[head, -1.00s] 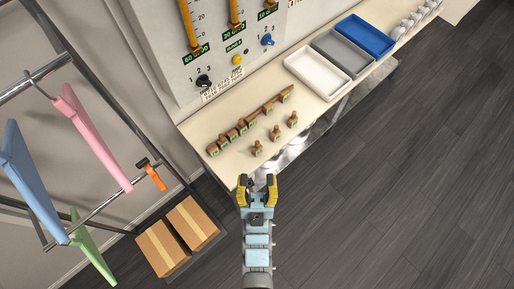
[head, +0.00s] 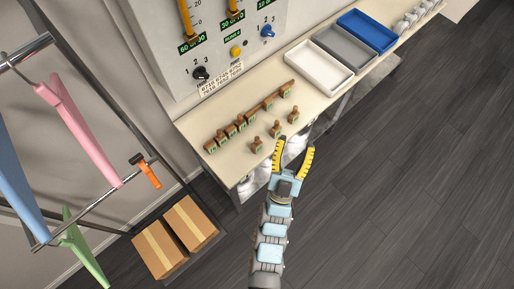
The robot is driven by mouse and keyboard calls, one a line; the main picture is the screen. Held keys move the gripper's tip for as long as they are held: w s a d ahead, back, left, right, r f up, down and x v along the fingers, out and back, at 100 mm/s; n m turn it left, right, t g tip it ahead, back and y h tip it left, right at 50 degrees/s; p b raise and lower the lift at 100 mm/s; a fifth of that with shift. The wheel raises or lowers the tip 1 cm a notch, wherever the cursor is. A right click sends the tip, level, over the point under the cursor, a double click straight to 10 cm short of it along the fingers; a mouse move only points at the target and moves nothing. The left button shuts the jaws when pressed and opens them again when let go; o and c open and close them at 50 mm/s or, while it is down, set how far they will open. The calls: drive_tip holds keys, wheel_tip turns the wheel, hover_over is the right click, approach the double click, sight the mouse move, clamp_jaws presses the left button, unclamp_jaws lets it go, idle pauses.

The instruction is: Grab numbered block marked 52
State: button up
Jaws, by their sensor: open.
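Several small brown numbered blocks with green labels stand on the cream table (head: 222,165). Most sit in a slanted wooden row (head: 241,124). Three stand apart in front of it: a near block (head: 257,145), a middle block (head: 276,129) and a far block (head: 293,115). The labels are too small to read, so I cannot tell which is marked 52. My gripper (head: 294,148) is open and empty, its yellow-lined fingers spread at the table's front edge, just right of the near block and below the middle and far blocks.
White (head: 318,66), grey (head: 340,48) and blue (head: 366,32) trays stand at the table's back right. A control panel (head: 215,40) rises behind. Cardboard boxes (head: 175,237) and a garment rail with hangers (head: 75,130) are at left. The floor at right is clear.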

drive_tip(key=w+d+f+g+y+b, duration=0.1)
drive_tip(key=w+d+f+g+b, duration=0.25)
drive_tip(key=f, duration=0.45)
drive_tip(key=n+g+y+b, duration=0.7)
drive_tip(key=g+y+b, duration=0.2)
drive_tip(key=y, duration=0.1)
approach(258, 142)
drive_tip(key=shift+y, duration=0.4)
drive_tip(key=p+x, duration=0.1)
drive_tip(key=x, duration=0.3)
drive_tip(key=shift+w+a+r, duration=0.15)
drive_tip(key=shift+w, duration=0.1)
drive_tip(key=shift+d+p+x, duration=0.15)
drive_tip(key=shift+p+x, duration=0.15)
drive_tip(key=shift+x, duration=1.35)
drive_tip(key=shift+d+p+x, duration=0.15)
drive_tip(key=shift+p+x, duration=0.1)
drive_tip(key=shift+x, duration=1.45)
clamp_jaws()
